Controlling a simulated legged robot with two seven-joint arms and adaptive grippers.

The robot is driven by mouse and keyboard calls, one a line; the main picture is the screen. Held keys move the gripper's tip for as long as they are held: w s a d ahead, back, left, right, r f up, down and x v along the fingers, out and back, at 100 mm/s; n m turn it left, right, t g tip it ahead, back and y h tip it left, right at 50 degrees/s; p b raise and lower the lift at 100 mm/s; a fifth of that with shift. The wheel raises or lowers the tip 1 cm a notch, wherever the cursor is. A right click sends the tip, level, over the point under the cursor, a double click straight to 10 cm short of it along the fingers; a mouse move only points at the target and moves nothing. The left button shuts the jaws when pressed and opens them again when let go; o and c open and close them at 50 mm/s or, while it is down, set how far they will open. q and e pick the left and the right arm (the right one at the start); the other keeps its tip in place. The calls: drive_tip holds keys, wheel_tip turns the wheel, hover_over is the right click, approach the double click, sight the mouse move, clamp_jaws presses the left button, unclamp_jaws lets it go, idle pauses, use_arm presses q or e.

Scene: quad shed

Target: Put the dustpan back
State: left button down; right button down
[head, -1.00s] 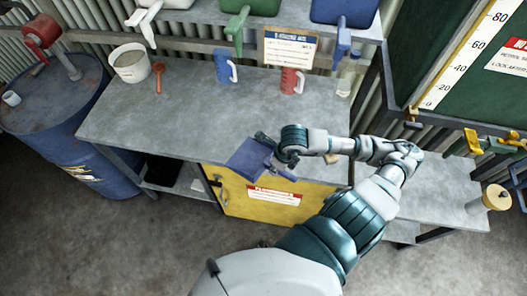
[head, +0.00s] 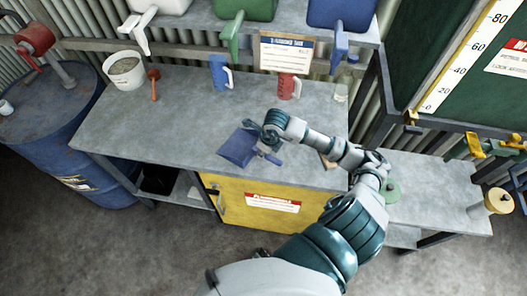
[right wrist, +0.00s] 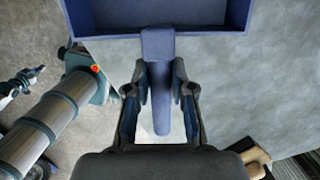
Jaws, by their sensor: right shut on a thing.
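The blue dustpan (head: 237,149) is over the grey workbench near its front edge, its pan pointing left. My right gripper (head: 268,142) is shut on the dustpan's handle. In the right wrist view the handle (right wrist: 157,85) runs between the two fingers of my right gripper (right wrist: 160,95), with the wide pan (right wrist: 160,20) beyond them at the top. I cannot tell whether the pan touches the bench top. My left gripper is not in view.
On the grey workbench (head: 150,120) stand a white bucket (head: 124,72), an orange tool (head: 153,82), a blue jug (head: 218,74), a red jug (head: 287,86) and a clear bottle (head: 342,88). A wooden-handled thing (right wrist: 250,155) lies close by. The bench middle is clear.

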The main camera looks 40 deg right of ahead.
drive_tip(key=c, duration=1.2)
unclamp_jaws()
drive_tip(key=shift+o, duration=1)
drive_tip(key=shift+a, duration=0.25)
drive_tip(key=v, duration=1.2)
drive_tip(key=shift+b, duration=0.35)
drive_tip(key=shift+d, duration=0.2)
